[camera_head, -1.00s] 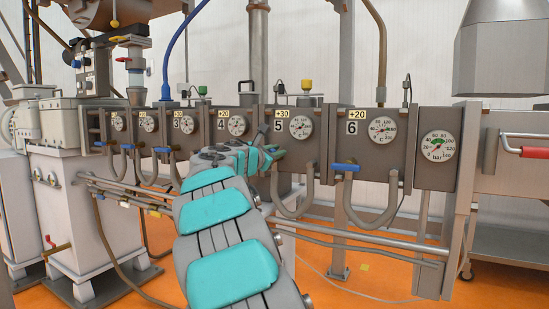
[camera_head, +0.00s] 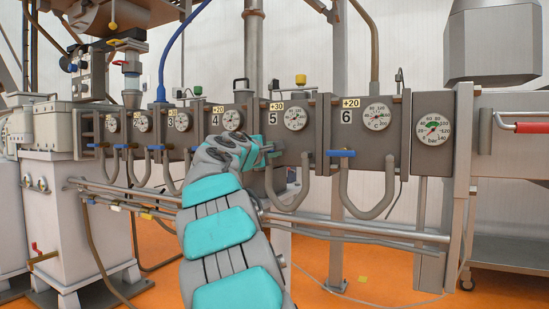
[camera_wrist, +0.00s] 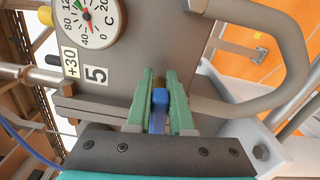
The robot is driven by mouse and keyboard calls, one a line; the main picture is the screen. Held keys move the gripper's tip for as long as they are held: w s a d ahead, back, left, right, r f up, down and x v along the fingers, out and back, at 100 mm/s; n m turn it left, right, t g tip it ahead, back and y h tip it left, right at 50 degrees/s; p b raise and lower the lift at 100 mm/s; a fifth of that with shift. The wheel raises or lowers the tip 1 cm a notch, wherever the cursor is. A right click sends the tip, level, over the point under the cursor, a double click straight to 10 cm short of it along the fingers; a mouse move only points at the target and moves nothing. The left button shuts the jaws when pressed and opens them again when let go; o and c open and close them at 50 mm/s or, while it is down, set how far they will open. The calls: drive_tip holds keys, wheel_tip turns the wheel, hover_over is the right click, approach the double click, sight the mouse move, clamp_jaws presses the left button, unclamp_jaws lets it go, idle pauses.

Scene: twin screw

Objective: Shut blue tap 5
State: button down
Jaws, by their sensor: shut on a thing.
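Blue tap 5 (camera_wrist: 158,118) shows in the wrist view as a blue handle between the green fingers of my gripper (camera_wrist: 161,88). The fingers are shut on it from both sides. Part of the handle and its valve body are hidden by the fingers. The number 5 plate (camera_wrist: 95,75) sits on the grey block beside it, under a round gauge (camera_wrist: 90,18). In the head view my gripper (camera_head: 268,150) is at the lower part of block 5 (camera_head: 305,143), and the arm hides the tap there.
Blue tap 6 (camera_head: 341,153) sits to the right, its handle lying level above a bent pipe (camera_head: 345,195). Another bent pipe (camera_head: 283,206) hangs close by my gripper. More taps and gauges line the blocks to the left. A long rail (camera_head: 350,230) runs below.

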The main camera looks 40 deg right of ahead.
drive_tip(key=shift+d+f+m+b, duration=0.1)
drive_tip(key=shift+f+m+b, duration=0.2)
drive_tip(key=shift+m+b, duration=0.25)
drive_tip(key=shift+m, duration=0.35)
drive_tip(key=c, duration=0.8)
unclamp_jaws()
drive_tip(key=v, duration=0.8)
